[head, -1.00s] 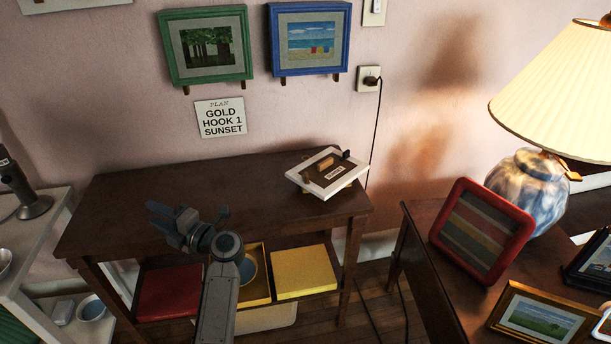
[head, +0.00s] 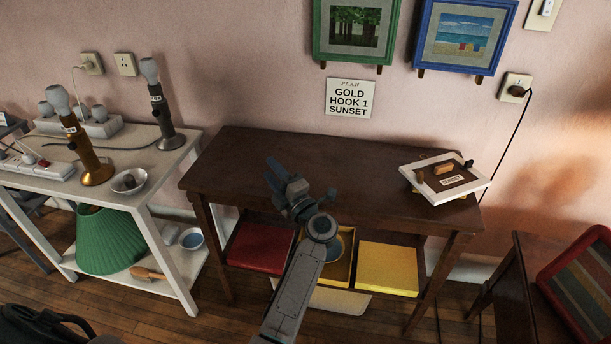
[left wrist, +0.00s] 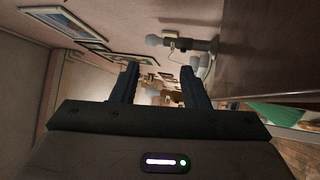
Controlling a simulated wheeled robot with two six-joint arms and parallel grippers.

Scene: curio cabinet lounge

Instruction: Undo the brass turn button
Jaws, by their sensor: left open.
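A white picture frame (head: 478,188) lies back up at the right end of the dark wooden table (head: 330,165). Its brown back bears a label (head: 453,181) reading "SUNSET", a small tan block (head: 444,169) and a small dark piece (head: 468,163) at the far edge. I cannot tell which small fitting is the brass turn button. My left gripper (head: 298,185) is open above the table's front left part, well left of the frame. The left wrist view shows nothing between its fingers (left wrist: 159,80). My right gripper is not in view.
Green-framed (head: 317,30) and blue-framed (head: 419,40) pictures hang above. Left, a white shelf unit (head: 172,170) holds lamp bases. A red-framed item (head: 555,275) stands at right. The tabletop between gripper and white frame is clear.

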